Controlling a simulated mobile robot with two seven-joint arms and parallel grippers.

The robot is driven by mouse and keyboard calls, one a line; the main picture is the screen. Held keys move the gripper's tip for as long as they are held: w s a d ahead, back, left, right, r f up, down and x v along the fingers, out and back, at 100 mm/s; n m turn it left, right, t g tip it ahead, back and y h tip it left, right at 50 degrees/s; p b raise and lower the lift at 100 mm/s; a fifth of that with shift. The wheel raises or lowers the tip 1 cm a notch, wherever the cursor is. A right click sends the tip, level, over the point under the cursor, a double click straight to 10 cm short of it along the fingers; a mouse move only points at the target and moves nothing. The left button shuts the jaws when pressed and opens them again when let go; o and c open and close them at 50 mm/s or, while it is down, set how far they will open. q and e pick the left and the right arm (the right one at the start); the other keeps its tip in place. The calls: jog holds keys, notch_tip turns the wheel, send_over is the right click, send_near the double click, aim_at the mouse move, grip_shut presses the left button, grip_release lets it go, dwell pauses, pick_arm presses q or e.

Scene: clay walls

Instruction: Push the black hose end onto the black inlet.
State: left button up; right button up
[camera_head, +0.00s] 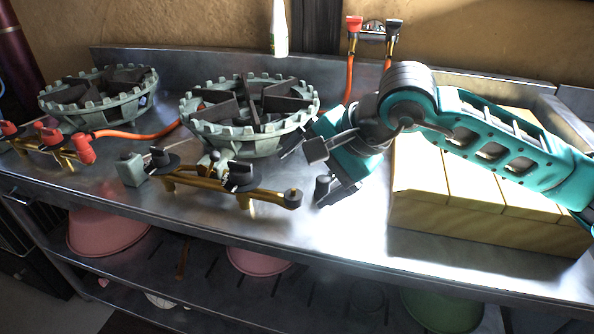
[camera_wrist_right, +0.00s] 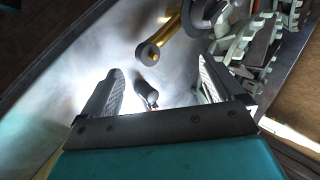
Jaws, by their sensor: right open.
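The black inlet (camera_head: 292,198) is the dark round tip at the right end of the front brass pipe (camera_head: 225,187). It also shows in the right wrist view (camera_wrist_right: 149,54). The black hose end (camera_head: 322,187) stands just right of the inlet, apart from it. In the right wrist view the hose end (camera_wrist_right: 146,90) sits between the two fingers, with clear gaps on both sides and a bit of orange at its base. My right gripper (camera_head: 317,174) is open around it, not gripping. Most of its hose is hidden behind my arm. My left gripper is not in view.
A toothed burner ring (camera_head: 250,140) stands close behind the brass pipe, and another ring (camera_head: 98,95) is at left. A red hose end (camera_head: 85,150) is at the left pipe. A yellowish block (camera_head: 490,225) lies under my right arm. The front counter is clear.

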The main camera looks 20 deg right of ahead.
jog(key=p+v, duration=0.1)
jog(key=v, duration=0.9)
jog(key=shift+w+a+r, duration=0.2)
jog(key=shift+a+r, duration=0.1)
jog(key=shift+r, duration=0.1)
